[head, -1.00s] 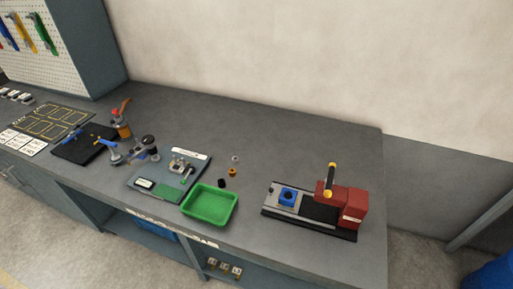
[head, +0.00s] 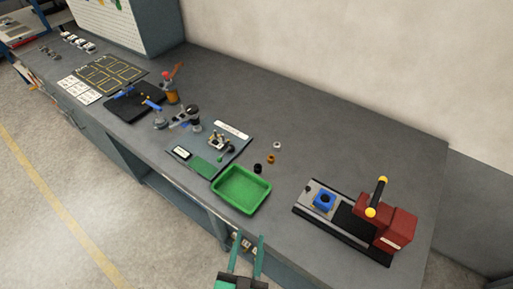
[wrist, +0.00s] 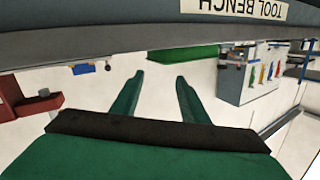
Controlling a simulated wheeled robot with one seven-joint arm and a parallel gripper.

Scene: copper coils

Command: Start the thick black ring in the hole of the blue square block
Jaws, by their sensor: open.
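The blue square block (head: 325,202) sits on the grey plate of the red-ended fixture, with a dark hole in its top. A small black piece, which looks like the thick black ring (head: 257,168), stands on the bench just behind the green tray. My gripper (head: 248,238) is at the front of the bench, in front of the green tray, apart from ring and block. Its two teal fingers are spread and empty. In the wrist view my gripper (wrist: 160,78) is also open. A blue piece, likely the block (wrist: 82,69), shows there at left; the ring is not visible there.
The green tray (head: 241,204) stands near the front edge, between my gripper and the ring. An orange-brown ring (head: 270,159) and a pale ring (head: 277,146) lie behind the black one. The red fixture end (head: 385,228) with its yellow-tipped handle (head: 377,197) rises right of the block.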

